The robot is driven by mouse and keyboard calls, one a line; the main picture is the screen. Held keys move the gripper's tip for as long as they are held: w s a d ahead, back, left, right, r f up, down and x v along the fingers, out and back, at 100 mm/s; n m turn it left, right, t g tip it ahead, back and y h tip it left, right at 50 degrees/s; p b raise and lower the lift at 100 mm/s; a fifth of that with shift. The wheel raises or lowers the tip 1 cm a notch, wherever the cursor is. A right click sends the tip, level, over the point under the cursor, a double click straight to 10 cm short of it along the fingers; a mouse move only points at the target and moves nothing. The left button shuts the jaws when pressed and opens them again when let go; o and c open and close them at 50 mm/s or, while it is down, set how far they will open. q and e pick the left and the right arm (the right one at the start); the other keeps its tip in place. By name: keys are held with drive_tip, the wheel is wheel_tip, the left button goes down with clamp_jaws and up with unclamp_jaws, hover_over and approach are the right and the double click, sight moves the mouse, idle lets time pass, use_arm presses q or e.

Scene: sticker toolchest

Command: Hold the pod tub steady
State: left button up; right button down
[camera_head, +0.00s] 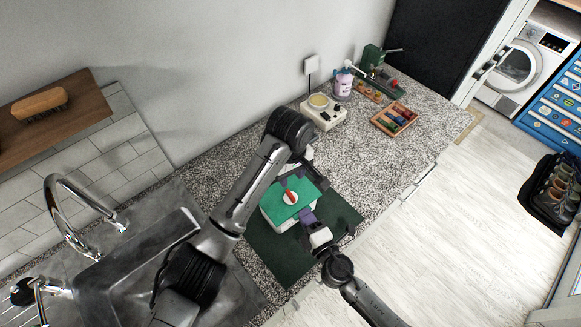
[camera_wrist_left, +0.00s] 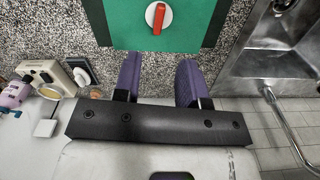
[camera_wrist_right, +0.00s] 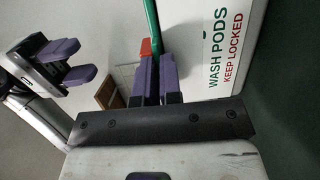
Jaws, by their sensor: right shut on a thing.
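The pod tub (camera_head: 275,216) is a white box with a green lid (camera_head: 305,193). A white round dial with a red bar (camera_head: 290,198) sits on the lid. It stands upright on a dark green mat. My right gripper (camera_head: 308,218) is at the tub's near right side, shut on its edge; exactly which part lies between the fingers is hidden. The right wrist view shows the lettered tub wall (camera_wrist_right: 222,55) beside the fingers. My left gripper (camera_wrist_left: 160,75) is open and empty, above the lid's far side, apart from the dial.
The dark green mat (camera_head: 271,250) lies on the speckled counter (camera_head: 375,160). A sink (camera_head: 130,255) is at left. A cream device (camera_head: 323,112), a lilac bottle (camera_head: 342,85) and a wooden tray (camera_head: 376,122) stand farther back. The counter between tub and tray is clear.

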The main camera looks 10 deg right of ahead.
sight(291, 194)
use_arm(q)
drive_tip(key=shift+r, duration=1.05)
drive_tip(key=shift+f, duration=0.15)
wheel_tip(291, 194, down, 12)
drive_tip(key=shift+r, duration=0.1)
drive_tip(key=shift+c, duration=0.4)
clamp_jaws()
